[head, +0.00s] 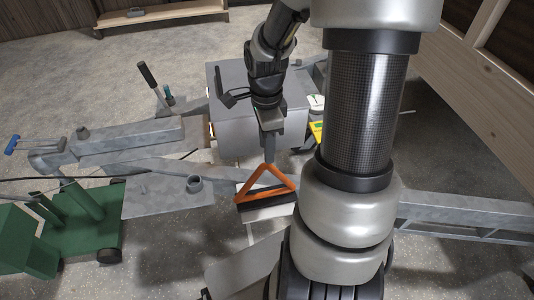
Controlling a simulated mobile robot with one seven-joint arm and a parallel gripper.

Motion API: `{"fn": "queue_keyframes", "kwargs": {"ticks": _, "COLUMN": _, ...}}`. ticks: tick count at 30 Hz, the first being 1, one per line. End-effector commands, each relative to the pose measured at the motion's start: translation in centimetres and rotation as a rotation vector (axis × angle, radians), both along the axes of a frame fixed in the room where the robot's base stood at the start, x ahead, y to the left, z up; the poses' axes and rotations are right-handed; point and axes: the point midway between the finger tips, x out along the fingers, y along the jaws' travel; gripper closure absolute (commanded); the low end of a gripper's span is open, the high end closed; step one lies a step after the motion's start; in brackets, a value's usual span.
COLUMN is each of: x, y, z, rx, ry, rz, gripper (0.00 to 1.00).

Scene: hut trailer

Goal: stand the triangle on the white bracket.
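The orange triangle (284,180) is upright, with its apex at the top. My gripper (269,157) points down and is shut on the apex. The white bracket (268,213) is right below, with a dark strip along its upper part. The triangle's lower edge overlaps that dark strip in the head view. I cannot tell from this one angle whether the triangle rests on the bracket or hangs just above it.
A grey box (290,93) stands behind my gripper. Grey metal beams (130,141) run to the left, and another beam (465,213) runs right. A green wheeled jack (85,232) is at the lower left. A wooden bench (160,13) stands at the back.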

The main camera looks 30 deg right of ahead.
Motion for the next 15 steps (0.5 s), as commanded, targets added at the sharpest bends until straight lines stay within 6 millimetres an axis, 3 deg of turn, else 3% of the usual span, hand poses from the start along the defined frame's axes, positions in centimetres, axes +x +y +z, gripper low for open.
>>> {"fn": "queue_keyframes", "kwargs": {"ticks": 1, "x": 0.1, "y": -0.1, "z": 1.5, "rx": -0.003, "ry": -0.004, "rz": 0.000, "gripper": 0.64}}
{"fn": "queue_keyframes", "kwargs": {"ticks": 6, "x": 0.2, "y": 0.0, "z": 4.3, "rx": -0.001, "ry": -0.004, "rz": 0.000, "gripper": 0.64}}
{"fn": "queue_keyframes", "kwargs": {"ticks": 15, "x": 0.1, "y": 0.0, "z": 5.9, "rx": 0.001, "ry": 0.000, "rz": 0.000, "gripper": 0.64}}
